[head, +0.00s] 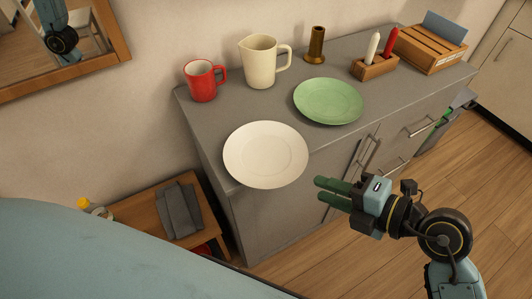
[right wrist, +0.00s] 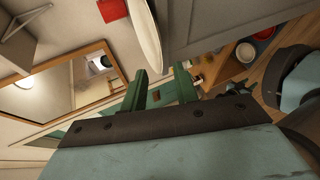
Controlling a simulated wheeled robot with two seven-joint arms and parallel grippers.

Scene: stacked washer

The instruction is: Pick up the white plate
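The white plate (head: 265,155) lies at the front left of the grey cabinet top, its rim reaching past the front edge. My right gripper (head: 320,190) is just to the right of the plate's near rim, in front of the cabinet. Its green fingers are parted and hold nothing. In the right wrist view the plate (right wrist: 144,34) shows nearly edge-on, its near rim close to the gap between the fingertips (right wrist: 161,78). Whether they touch cannot be told. My left gripper is not in view.
A green plate (head: 328,101), red mug (head: 203,81), cream pitcher (head: 260,62), brown cylinder (head: 316,45), wooden holder (head: 374,68) and wooden crate (head: 430,50) stand on the cabinet (head: 205,125). A low wooden table (head: 142,207) stands left. Floor at right is clear.

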